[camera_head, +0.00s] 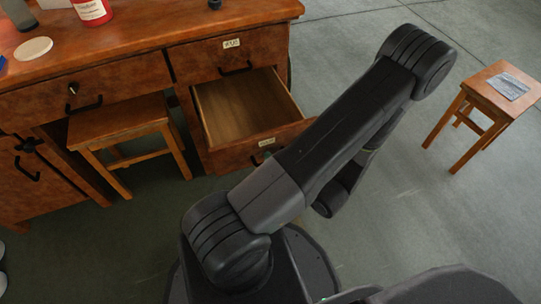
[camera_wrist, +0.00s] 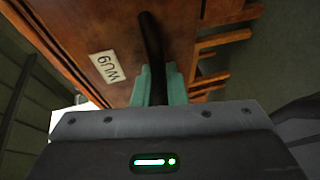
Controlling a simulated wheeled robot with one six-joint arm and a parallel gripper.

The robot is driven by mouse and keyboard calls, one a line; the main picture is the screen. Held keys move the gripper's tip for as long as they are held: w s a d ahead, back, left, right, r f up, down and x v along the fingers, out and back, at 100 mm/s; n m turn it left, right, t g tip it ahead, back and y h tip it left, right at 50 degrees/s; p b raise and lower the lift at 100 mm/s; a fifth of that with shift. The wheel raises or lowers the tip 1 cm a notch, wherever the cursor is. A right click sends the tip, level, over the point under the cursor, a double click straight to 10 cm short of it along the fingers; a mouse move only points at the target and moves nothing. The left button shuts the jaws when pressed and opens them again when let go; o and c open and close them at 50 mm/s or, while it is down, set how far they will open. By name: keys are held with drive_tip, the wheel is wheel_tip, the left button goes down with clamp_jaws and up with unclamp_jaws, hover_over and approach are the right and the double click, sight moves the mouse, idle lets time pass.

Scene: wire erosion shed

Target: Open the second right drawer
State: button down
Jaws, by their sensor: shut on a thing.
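The second right drawer (camera_head: 236,110) of the wooden desk stands pulled well out, its empty inside showing from above. Its front carries a pale label (camera_head: 266,142) and a dark handle (camera_head: 258,159), partly hidden behind my arm. In the wrist view, my gripper (camera_wrist: 156,78) has its teal fingers shut on the dark bar handle (camera_wrist: 151,40), beside a label (camera_wrist: 105,67) on the brown drawer front. My gripper is hidden behind my arm in the head view.
The top right drawer (camera_head: 225,57) is closed above the open one. A stool (camera_head: 118,120) stands under the desk. Another stool (camera_head: 484,92), with a grey packet (camera_head: 506,86) on it, stands at right. Floor between is clear.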

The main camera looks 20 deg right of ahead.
drive_tip(key=c, duration=1.8)
unclamp_jaws()
drive_tip(key=shift+o, duration=0.2)
drive_tip(key=p+v, duration=0.3)
drive_tip(key=v, duration=1)
drive_tip(key=shift+s+d+p, duration=0.2)
drive_tip(key=shift+s+p, duration=0.15)
drive_tip(key=shift+r, duration=0.1)
drive_tip(key=shift+b+x, duration=1.85)
drive_tip(key=shift+x, duration=5.05)
drive_tip(key=shift+a, duration=0.1)
